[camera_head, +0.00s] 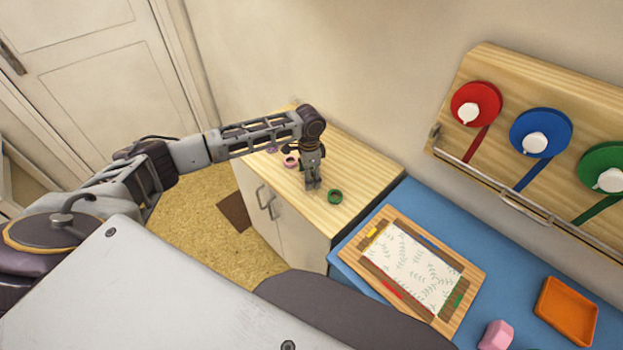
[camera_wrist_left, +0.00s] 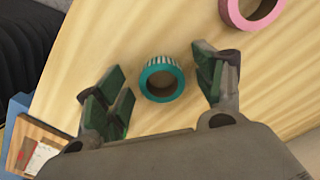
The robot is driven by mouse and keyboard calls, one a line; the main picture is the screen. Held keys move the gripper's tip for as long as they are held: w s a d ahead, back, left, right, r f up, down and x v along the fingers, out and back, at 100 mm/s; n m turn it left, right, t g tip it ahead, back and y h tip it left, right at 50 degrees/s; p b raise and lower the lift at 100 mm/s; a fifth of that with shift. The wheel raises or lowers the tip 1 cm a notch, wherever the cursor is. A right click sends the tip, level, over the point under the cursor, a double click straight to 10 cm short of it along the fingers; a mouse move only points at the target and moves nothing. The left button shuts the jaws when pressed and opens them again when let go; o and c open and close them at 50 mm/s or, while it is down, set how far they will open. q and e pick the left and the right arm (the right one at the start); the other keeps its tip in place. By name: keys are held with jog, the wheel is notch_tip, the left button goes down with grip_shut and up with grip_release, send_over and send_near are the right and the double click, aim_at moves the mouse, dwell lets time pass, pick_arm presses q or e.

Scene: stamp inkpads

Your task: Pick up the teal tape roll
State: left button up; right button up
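The teal tape roll (camera_wrist_left: 163,64), with white stripes on its outer side, rests on the wooden cabinet top. In the left wrist view it lies between the two spread fingers of my left gripper (camera_wrist_left: 158,88), apart from both. In the head view my left gripper (camera_head: 313,184) points down over the cabinet top, and the teal roll cannot be made out for certain. A green ring (camera_head: 335,203) lies just right of the gripper there; I cannot tell whether it is the same roll. My right gripper is not in view.
A pink roll (camera_head: 291,166) lies left of the gripper on the cabinet top (camera_head: 365,165); it also shows in the left wrist view (camera_wrist_left: 232,14). A blue table (camera_head: 440,210) adjoins on the right, with a wooden board (camera_head: 465,268), orange tray (camera_head: 567,310) and pink block (camera_head: 496,335).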

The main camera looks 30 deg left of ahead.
pick_arm(q)
jog(key=c, duration=0.7)
jog(key=shift+c, duration=0.3)
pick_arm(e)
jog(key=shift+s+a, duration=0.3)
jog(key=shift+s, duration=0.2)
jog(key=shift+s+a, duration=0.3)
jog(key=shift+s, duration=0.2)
pick_arm(q)
jog(key=shift+r, duration=0.15)
jog(key=shift+r, duration=0.5)
notch_tip(320, 180, up, 3)
jog(key=shift+r, duration=0.15)
notch_tip(320, 180, up, 6)
jog(key=shift+f, duration=0.25)
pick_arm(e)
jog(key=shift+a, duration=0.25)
